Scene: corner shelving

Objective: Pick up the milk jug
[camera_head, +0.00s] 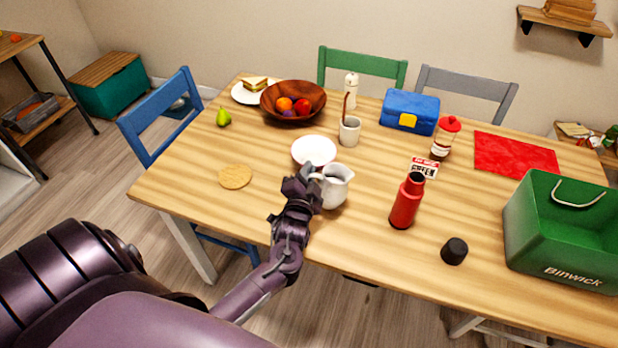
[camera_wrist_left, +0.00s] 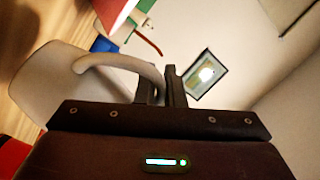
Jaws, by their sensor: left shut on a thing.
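The white milk jug (camera_head: 337,187) stands near the front edge of the wooden table, its handle toward the left. My left gripper (camera_head: 311,178) is shut on the jug's handle. In the left wrist view the jug's pale body (camera_wrist_left: 45,88) fills the left side, and its curved handle runs to the closed fingers (camera_wrist_left: 166,85). I cannot tell whether the jug's base touches the table. My right gripper is not in view.
A red bottle (camera_head: 406,202) stands to the right, with a black cap (camera_head: 454,251) and green bag (camera_head: 556,243) farther right. A round cork mat (camera_head: 235,177) lies left. The front table between mat and gripper is clear.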

